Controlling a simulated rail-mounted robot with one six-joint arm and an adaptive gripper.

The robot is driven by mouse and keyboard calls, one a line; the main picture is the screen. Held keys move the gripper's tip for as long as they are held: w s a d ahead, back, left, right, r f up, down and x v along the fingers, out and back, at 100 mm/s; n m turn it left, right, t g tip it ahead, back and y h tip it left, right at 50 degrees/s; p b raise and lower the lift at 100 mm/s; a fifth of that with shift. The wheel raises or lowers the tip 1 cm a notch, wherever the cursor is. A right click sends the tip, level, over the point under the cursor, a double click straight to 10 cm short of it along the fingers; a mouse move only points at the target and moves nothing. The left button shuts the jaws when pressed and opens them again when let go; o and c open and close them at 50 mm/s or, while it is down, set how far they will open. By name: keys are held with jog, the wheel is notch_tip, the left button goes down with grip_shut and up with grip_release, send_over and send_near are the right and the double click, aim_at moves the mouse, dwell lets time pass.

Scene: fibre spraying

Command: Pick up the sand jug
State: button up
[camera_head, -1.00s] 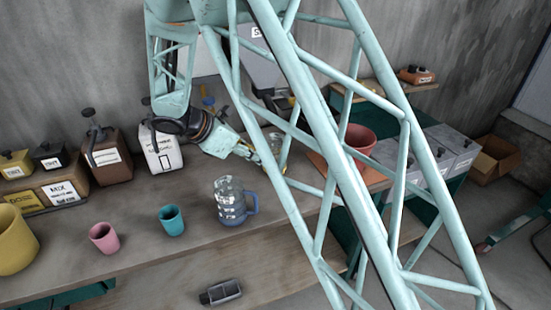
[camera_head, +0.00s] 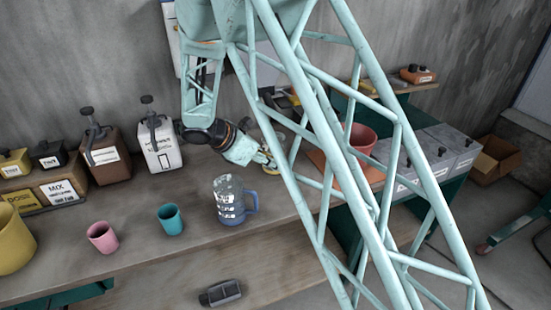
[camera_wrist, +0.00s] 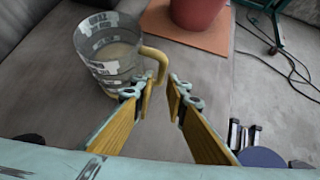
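The sand jug (camera_wrist: 110,50) is a clear measuring jug with white markings, a yellow handle (camera_wrist: 158,62) and pale sand-like contents. It stands upright on the grey bench at the upper left of the wrist view. My gripper (camera_wrist: 158,86) is open and empty, its two yellow-padded fingers just short of the handle; I see no clear contact. In the head view my gripper (camera_head: 269,164) is low over the bench, and the jug there is largely hidden behind my arm.
A clear jug with a blue handle (camera_head: 232,203), a teal cup (camera_head: 171,220) and a pink cup (camera_head: 102,238) stand nearer the bench's front. A terracotta pot (camera_wrist: 198,14) sits on an orange board (camera_wrist: 190,38) beyond the jug. White (camera_head: 160,147) and brown (camera_head: 108,158) canisters stand behind.

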jog(key=shift+d+f, duration=0.1)
dwell(0.3)
jog(key=shift+b+x, duration=0.55)
jog(key=shift+x, duration=1.95)
jog(key=shift+c, duration=0.9)
grip_shut()
jog(key=shift+r, duration=0.45)
jog(key=shift+r+p, duration=0.5)
jog(key=shift+r, duration=1.05)
jog(key=shift+s+d+f, duration=0.15)
jog(key=shift+s+d, duration=0.35)
jog(key=shift+s, duration=0.35)
jog(key=s+d, duration=0.3)
jog(key=s, duration=0.4)
jog(key=s+d, duration=0.3)
jog(key=s, duration=0.4)
jog(key=shift+s+d, duration=0.15)
jog(key=shift+d, duration=0.25)
jog(key=shift+s, duration=0.1)
